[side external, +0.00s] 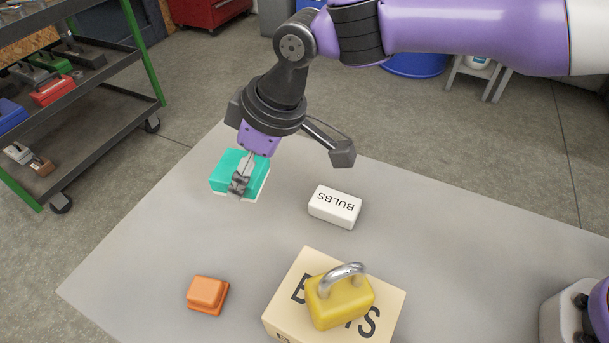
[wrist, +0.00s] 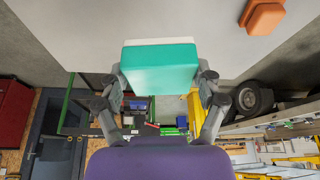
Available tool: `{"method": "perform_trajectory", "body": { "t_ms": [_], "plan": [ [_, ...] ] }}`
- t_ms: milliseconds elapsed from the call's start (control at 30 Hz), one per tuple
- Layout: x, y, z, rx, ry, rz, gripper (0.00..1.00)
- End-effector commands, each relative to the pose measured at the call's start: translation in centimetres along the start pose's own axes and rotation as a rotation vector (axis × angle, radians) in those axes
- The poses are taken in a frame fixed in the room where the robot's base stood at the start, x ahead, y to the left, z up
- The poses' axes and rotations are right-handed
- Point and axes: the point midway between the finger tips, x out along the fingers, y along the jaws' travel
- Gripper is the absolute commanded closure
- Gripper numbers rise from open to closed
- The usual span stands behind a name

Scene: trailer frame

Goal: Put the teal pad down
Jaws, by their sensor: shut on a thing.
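The teal pad (side external: 231,168) is a teal block with a white underside, at the far left part of the table in the side external view. My gripper (side external: 240,184) is shut on it, with a finger against its near side. In the wrist view the teal pad (wrist: 160,68) sits between both fingertips of my gripper (wrist: 160,82). I cannot tell whether its underside touches the table or hangs just above it.
The grey table (side external: 150,235) also bears a white BULBS box (side external: 335,207), an orange block (side external: 207,295) and a tan box (side external: 285,305) with a yellow padlock-shaped object (side external: 341,302) on top. Bare table lies between the pad and the orange block. A shelf cart (side external: 95,125) stands beyond the left edge.

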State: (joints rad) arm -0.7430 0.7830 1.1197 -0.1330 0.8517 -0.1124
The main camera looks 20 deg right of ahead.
Motion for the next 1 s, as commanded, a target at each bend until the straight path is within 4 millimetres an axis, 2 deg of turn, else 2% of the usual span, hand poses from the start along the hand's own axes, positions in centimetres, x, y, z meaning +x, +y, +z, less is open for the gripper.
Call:
{"method": "perform_trajectory", "body": {
  "t_ms": [300, 467, 767, 867, 1000],
  "plan": [
    [-5.9, 0.1, -2.5, 0.0, 0.006, 0.002, 0.66],
    [-8.0, 0.1, -3.1, -0.007, 0.003, -0.001, 0.66],
    [-9.6, -0.1, 0.0, -0.204, 0.001, -0.084, 0.66],
    [-10.6, -0.5, 1.8, -0.309, 0.003, -0.128, 0.66],
    [-12.4, -1.5, 5.6, -0.521, 0.005, -0.216, 0.66]
  ]
}}
